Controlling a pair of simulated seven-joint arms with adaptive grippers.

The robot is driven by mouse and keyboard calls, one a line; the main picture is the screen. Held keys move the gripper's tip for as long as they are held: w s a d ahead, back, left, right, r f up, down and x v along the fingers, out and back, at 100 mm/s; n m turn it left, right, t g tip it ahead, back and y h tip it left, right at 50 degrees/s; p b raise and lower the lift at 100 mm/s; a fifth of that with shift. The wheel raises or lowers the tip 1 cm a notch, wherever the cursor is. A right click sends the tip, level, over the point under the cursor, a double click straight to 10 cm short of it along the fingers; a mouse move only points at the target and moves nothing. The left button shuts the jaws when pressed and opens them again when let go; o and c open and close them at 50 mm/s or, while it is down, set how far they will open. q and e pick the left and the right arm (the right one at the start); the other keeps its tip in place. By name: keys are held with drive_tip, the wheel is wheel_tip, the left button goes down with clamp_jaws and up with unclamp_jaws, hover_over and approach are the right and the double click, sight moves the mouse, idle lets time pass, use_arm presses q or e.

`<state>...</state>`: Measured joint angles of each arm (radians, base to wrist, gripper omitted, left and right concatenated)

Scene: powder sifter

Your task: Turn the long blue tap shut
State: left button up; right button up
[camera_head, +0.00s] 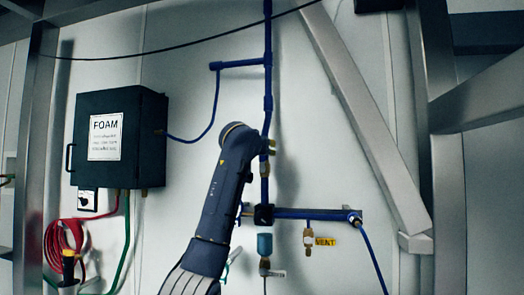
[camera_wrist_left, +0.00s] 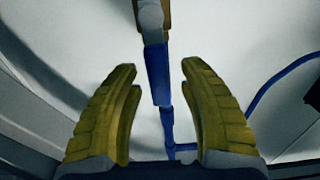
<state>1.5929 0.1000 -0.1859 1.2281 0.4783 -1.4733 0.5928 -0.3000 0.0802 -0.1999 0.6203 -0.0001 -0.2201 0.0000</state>
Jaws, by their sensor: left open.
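The long blue tap handle (camera_wrist_left: 157,72) shows in the left wrist view, running from a brass-coloured fitting (camera_wrist_left: 150,14) along the blue pipe at a slight tilt. In the head view a blue, slightly tilted length that looks like this handle (camera_head: 267,122) lies in line with the upright pipe, just right of my left arm. My left gripper (camera_wrist_left: 160,110) is open, its two yellow fingers on either side of the handle, with gaps on both sides. In the head view my arm hides most of this gripper. My right gripper is not in view.
A dark FOAM box (camera_head: 124,138) hangs at left, joined by a blue hose (camera_head: 209,122) to the pipe branch. Below right are a horizontal blue pipe (camera_head: 318,214) and a brass fitting with a yellow VENT tag (camera_head: 325,241). Metal frame beams (camera_head: 362,115) stand at right.

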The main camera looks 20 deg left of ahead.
use_arm(q)
drive_tip(key=shift+c, duration=0.5)
clamp_jaws()
